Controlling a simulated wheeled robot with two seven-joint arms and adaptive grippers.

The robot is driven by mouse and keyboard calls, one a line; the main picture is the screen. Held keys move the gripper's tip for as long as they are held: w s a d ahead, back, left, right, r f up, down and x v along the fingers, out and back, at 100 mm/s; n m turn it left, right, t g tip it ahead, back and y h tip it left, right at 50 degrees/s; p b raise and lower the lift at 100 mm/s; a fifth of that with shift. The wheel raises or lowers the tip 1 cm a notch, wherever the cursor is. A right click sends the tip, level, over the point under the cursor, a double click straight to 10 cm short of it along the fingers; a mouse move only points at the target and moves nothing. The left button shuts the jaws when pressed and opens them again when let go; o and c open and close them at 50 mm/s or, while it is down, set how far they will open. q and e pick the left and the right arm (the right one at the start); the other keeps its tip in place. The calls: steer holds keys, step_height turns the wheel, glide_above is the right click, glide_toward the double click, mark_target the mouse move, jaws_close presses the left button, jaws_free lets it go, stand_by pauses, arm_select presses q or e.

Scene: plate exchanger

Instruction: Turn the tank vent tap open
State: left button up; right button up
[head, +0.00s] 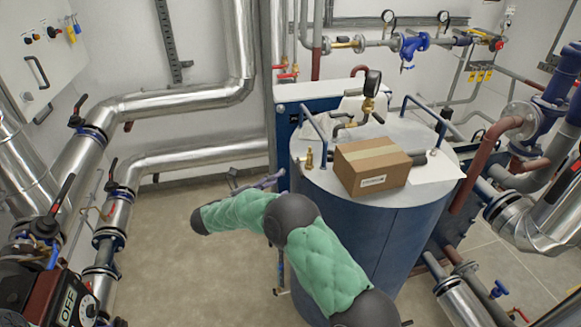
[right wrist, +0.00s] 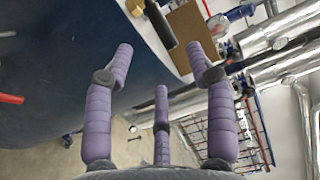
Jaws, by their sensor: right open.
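The blue tank (head: 375,225) stands right of centre in the head view. A small brass fitting (head: 309,160) rises from its pale lid, left of the cardboard box; I cannot tell for certain whether it is the vent tap, or how its handle is set. A brass piece (right wrist: 135,8) shows at the top edge of the right wrist view. My right gripper (head: 268,181) is at the tank's left side, below lid level and apart from the brass fitting. In the right wrist view its purple fingers (right wrist: 161,66) are spread and empty. My left gripper is out of view.
A cardboard box (head: 372,168) sits on the lid. Pipes (head: 180,100) run behind and left. Open floor (head: 170,265) lies left of the tank.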

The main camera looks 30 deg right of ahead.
mark_target(300, 173)
steer(key=d, duration=0.3)
steer(key=w+d, duration=0.1)
steer(key=d, duration=0.6)
steer(key=shift+w, duration=0.25)
jaws_close()
